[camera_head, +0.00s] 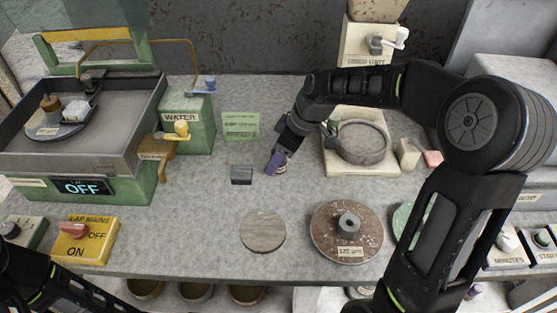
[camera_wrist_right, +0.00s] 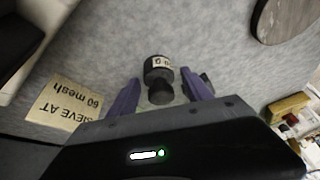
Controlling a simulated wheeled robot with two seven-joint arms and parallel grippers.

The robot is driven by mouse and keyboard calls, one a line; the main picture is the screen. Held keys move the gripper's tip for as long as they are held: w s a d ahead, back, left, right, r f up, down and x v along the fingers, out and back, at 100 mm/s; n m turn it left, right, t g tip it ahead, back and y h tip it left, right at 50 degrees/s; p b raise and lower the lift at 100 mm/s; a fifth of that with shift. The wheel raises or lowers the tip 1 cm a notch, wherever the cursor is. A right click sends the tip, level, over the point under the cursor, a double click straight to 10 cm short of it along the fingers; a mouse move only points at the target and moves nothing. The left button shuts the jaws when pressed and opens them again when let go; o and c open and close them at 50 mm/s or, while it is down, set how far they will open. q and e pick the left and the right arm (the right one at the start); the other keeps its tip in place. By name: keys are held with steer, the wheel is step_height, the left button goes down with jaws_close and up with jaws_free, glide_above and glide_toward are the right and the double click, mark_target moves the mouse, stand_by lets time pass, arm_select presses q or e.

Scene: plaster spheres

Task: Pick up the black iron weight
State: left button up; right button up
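The black iron weight (camera_wrist_right: 158,70) is a short dark cylinder with a smaller knob and a pale label, standing on the grey bench in the right wrist view. My right gripper (camera_wrist_right: 160,92) is open, its two purple fingers on either side of the knob with gaps showing. In the head view my right gripper (camera_head: 277,163) is low over the middle of the bench, and its fingers and wrist hide most of the weight. My left arm shows only at the lower left corner, and its gripper is out of the picture.
A small dark grey block (camera_head: 241,175) sits just left of the right gripper. A green card (camera_head: 241,124) lies behind it. A round sieve (camera_head: 360,143) stands to the right. A pale disc (camera_head: 262,231) and a brown disc (camera_head: 346,236) lie in front. Bench left of the block is clear.

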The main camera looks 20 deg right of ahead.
jaws_close()
stand_by(0.4)
steer(key=shift+r, duration=0.1)
